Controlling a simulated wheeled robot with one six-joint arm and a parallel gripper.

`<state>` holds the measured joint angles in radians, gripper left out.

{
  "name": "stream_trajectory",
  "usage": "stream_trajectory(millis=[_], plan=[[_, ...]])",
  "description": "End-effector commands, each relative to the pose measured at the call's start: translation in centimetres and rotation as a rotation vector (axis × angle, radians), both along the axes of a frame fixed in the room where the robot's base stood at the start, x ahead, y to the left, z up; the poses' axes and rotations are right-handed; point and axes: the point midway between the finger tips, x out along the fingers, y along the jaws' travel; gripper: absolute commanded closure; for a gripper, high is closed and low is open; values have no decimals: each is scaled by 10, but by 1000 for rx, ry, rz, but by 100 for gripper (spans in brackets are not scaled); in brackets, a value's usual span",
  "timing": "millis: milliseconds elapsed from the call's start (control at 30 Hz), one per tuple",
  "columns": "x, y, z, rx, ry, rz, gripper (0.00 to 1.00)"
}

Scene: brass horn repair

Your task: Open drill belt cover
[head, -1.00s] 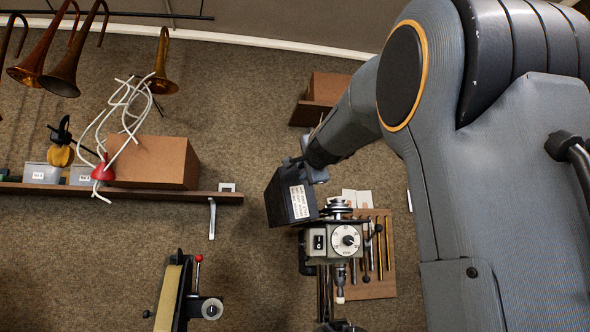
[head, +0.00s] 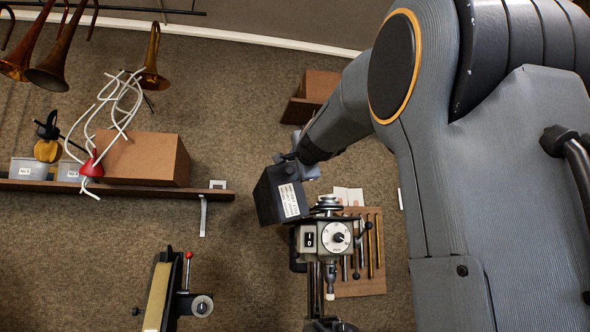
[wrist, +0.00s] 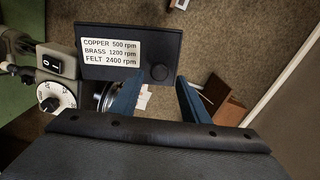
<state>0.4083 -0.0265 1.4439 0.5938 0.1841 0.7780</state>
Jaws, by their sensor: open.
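The drill belt cover is a dark box-like lid (head: 268,203) with a white speed label. It stands tilted up at the left of the drill head, and the drill's pulley (head: 326,204) shows uncovered beside it. The wrist view shows the cover's labelled face (wrist: 98,72) with a round black knob (wrist: 159,72) near its right end. My gripper (wrist: 161,80) is open, its blue fingertips on either side of the knob. I cannot tell whether they touch it. The drill (head: 322,238) has a switch and white dial.
A tool board (head: 345,288) hangs behind the drill. A belt sander (head: 160,290) stands at lower left. A wall shelf (head: 120,189) holds a brown box (head: 145,160) and tubs. Brass horns (head: 55,70) hang at upper left. A brown box (head: 318,85) sits behind my arm.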

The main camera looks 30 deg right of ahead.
Motion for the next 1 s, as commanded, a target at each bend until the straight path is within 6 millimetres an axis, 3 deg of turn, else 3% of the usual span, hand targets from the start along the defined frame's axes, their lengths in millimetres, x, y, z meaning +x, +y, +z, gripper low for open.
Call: stream_trajectory(millis=[300,500,1000], plan=[[-45,14,-1,-1,-2,-2,58],[-64,20,0,-1,-1,-2,58],[-68,21,0,0,0,-1,58]])
